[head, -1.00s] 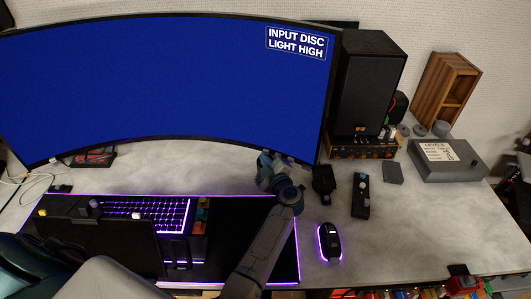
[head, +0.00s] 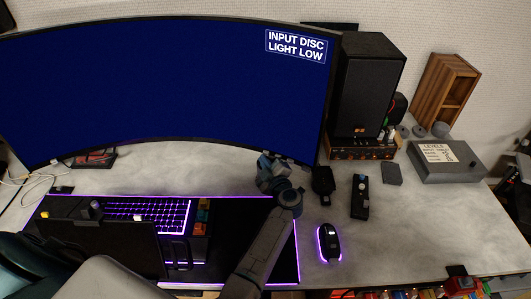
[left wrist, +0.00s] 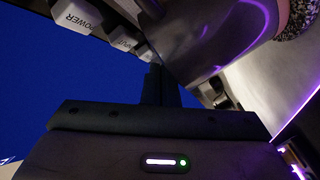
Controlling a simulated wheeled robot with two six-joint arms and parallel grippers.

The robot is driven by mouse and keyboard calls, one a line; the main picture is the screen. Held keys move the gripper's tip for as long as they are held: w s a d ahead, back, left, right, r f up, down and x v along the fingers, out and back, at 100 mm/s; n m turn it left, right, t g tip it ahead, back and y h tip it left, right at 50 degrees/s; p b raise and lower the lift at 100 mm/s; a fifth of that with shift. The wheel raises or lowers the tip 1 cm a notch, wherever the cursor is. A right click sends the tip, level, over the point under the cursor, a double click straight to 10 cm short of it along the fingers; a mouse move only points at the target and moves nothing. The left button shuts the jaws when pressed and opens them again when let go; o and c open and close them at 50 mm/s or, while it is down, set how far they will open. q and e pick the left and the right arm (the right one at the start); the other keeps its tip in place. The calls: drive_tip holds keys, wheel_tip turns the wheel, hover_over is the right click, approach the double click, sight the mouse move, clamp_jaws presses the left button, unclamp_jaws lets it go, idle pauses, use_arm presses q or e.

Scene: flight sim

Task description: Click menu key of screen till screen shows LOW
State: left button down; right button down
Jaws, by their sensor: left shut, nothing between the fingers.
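The wide curved screen (head: 150,80) stands at the back of the desk. It is dark blue, and its top-right box reads INPUT DISC, LIGHT LOW. My left gripper (head: 284,162) is shut and empty at the screen's lower edge, near its right end. In the left wrist view, the gripper's dark fingers (left wrist: 162,88) reach up to the underside of the screen. Keys marked POWER (left wrist: 78,16) and INPUT (left wrist: 123,39) show there. Another key by the fingertips has no readable label, and I cannot tell whether the fingers touch it. My right gripper is not in view.
A black speaker (head: 365,90) stands right of the screen. A lit keyboard (head: 145,213) and a mouse (head: 329,242) lie in front. A small black remote-like device (head: 360,196) and a grey LEVELS box (head: 446,160) are to the right.

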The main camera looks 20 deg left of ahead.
use_arm(q)
drive_tip(key=shift+s, duration=0.4)
drive_tip(key=shift+s+r+p, duration=0.1)
drive_tip(key=shift+s+p, duration=0.4)
drive_tip(key=shift+p, duration=0.15)
drive_tip(key=s+p, duration=0.2)
drive_tip(key=s, duration=0.2)
drive_tip(key=shift+d, duration=0.1)
idle(0.4)
